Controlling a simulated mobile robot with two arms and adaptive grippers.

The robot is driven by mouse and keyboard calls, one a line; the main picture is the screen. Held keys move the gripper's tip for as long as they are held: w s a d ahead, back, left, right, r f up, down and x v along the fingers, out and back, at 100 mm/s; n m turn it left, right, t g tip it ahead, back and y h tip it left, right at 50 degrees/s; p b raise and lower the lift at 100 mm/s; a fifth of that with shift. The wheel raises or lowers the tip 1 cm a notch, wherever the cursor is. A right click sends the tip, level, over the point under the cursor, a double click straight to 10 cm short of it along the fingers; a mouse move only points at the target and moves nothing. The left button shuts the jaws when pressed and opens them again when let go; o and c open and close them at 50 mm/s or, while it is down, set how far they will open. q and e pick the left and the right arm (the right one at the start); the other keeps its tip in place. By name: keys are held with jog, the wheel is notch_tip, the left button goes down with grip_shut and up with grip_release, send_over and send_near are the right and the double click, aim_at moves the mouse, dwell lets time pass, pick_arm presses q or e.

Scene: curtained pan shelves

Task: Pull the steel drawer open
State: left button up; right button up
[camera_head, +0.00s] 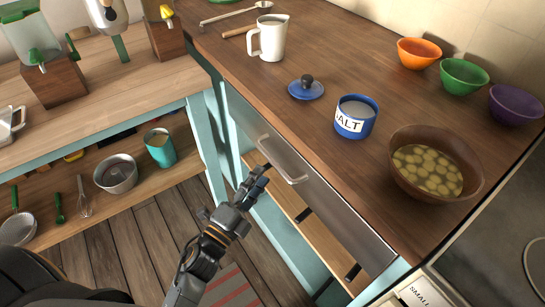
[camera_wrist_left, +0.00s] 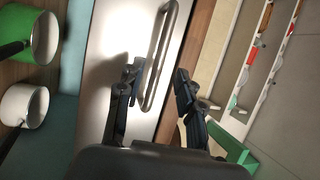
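The steel drawer (camera_head: 325,208) sits under the wooden countertop, its front looking flush with the counter's side. Its long bar handle (camera_head: 284,166) is near the front's left part in the head view. In the left wrist view the handle (camera_wrist_left: 160,62) runs nearly upright across the steel front (camera_wrist_left: 115,40). My left gripper (camera_head: 257,180) is just in front of the handle. In the wrist view its two fingers (camera_wrist_left: 158,82) are spread, with the handle's lower part between them in the picture; no contact is clear. My right gripper is not in view.
On the countertop (camera_head: 330,40) stand a white pitcher (camera_head: 272,38), a blue lid (camera_head: 306,88), a salt jar (camera_head: 355,118) and a potato bowl (camera_head: 430,165). An open shelf lies below the drawer. A stove (camera_head: 500,260) is at right.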

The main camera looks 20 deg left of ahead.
aim_at(272, 159)
pick_arm(q)
jog(key=p+x, duration=0.1)
jog(key=x, duration=0.5)
jog(key=shift+w+d, duration=0.1)
jog(key=shift+w, duration=0.15)
grip_shut()
